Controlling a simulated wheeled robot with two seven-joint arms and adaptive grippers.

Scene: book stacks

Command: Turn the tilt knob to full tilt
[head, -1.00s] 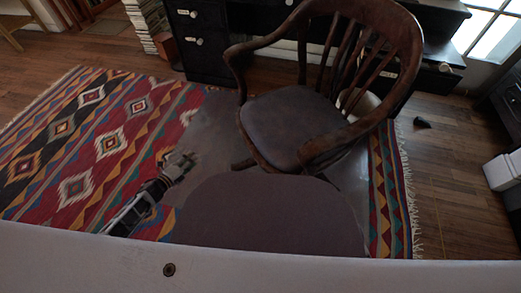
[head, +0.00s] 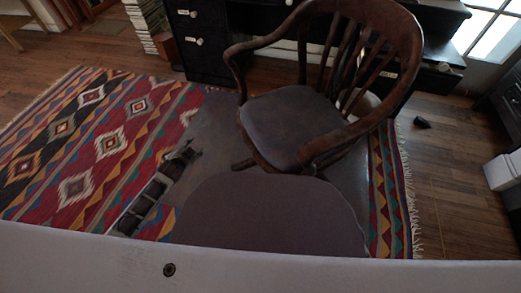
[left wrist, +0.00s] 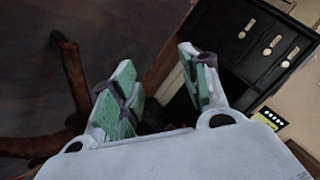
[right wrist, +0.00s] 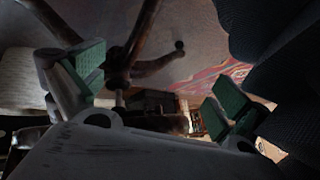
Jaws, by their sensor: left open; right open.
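A dark wooden swivel armchair (head: 290,125) stands right of centre in the head view, its seat hiding what lies beneath. I cannot pick out the tilt knob with certainty in any view. My left gripper (head: 186,152) is left of the chair, low over the floor and apart from it. In the left wrist view my left gripper (left wrist: 160,95) is open and empty, with a wooden chair part (left wrist: 75,85) at left. My right gripper (right wrist: 155,95) shows only in the right wrist view, open. Brown wooden chair parts (right wrist: 122,60) show beyond and between its fingers.
A dark rounded panel (head: 270,220) fills the lower middle of the head view and hides the floor there. A grey mat (head: 215,125) and patterned rug (head: 90,140) lie under and left of the chair. A black desk with drawers (head: 205,60) stands behind.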

